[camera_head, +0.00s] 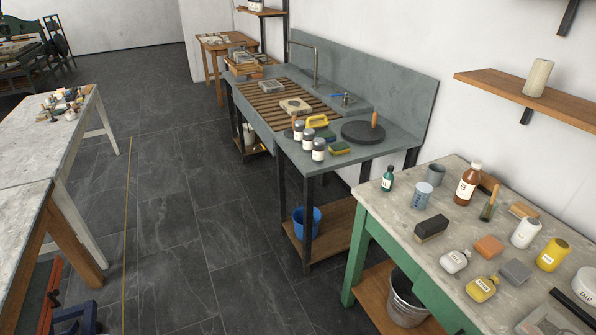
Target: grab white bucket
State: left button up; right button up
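A small white bucket-like container (248,134) stands low under the far end of the grey sink bench. It is partly hidden by the bench's leg and front, so I cannot tell its full shape. A blue bucket (307,222) sits on the wooden lower shelf of the same bench, nearer to me. A grey metal bucket (404,298) stands on the lower shelf of the green-legged table, partly hidden by the tabletop. Neither of my grippers shows in the head view.
The grey sink bench (285,140) stands along the wall. The green-legged table (400,215) at right holds bottles, jars and blocks. A long worktable (30,145) stands at left. The dark tiled floor (170,215) between them is clear.

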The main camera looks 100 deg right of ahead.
aim_at(248, 132)
jog(key=z, duration=3.25)
